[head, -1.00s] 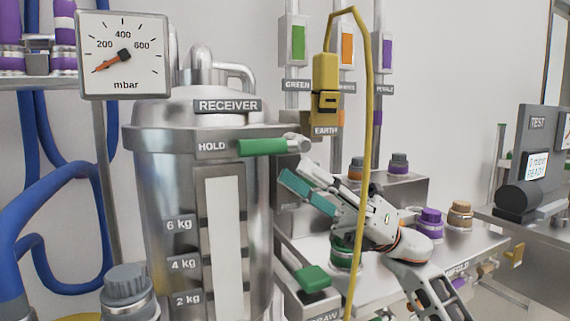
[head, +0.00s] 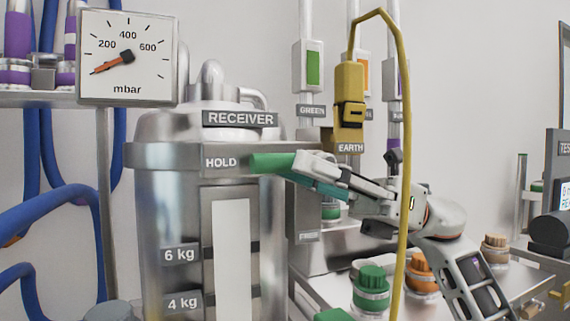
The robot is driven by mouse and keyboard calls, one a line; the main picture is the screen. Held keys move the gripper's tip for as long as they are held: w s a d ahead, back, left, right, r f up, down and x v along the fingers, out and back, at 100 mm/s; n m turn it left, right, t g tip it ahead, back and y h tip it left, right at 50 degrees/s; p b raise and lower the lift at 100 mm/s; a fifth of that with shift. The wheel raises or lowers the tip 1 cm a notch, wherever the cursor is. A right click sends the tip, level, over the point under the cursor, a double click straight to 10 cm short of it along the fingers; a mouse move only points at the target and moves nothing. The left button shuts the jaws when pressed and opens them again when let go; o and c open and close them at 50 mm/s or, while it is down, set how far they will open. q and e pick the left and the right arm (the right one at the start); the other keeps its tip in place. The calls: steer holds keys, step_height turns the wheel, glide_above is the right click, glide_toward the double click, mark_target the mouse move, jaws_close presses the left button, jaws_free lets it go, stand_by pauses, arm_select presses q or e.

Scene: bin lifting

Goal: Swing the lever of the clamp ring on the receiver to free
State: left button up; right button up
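The receiver (head: 165,215) is a steel vessel at centre left with a name plate. Its clamp ring (head: 160,156) runs around the top. My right gripper (head: 300,176) reaches in from the right at the lever's right end. One teal finger pad shows just below and behind the lever, and pale finger parts overlap its right end. The other pad is hidden, so I cannot tell whether the fingers grip the lever. My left gripper is out of view.
A yellow cable (head: 404,150) hangs from the EARTH plug (head: 349,95) and passes in front of my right arm. A pressure gauge (head: 127,58) stands at upper left. Blue hoses (head: 60,200) hang at left. Capped ports (head: 371,288) sit at lower right.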

steer(key=shift+x, duration=1.5)
jaws_close()
steer(key=shift+d+h+p, duration=0.1)
steer(key=shift+h+p, duration=0.3)
steer(key=shift+h, duration=0.2)
steer(key=shift+f+h, duration=0.15)
steer(key=shift+h, duration=0.25)
steer(key=shift+d+f+t+h+p, duration=0.1)
steer(key=shift+f+t+h+p, duration=0.2)
steer(key=shift+f+h+p, duration=0.55)
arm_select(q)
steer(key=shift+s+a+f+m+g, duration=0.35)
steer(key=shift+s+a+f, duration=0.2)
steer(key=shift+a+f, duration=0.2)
arm_select(e)
steer(key=shift+f+h, duration=0.1)
steer(key=shift+h, duration=0.15)
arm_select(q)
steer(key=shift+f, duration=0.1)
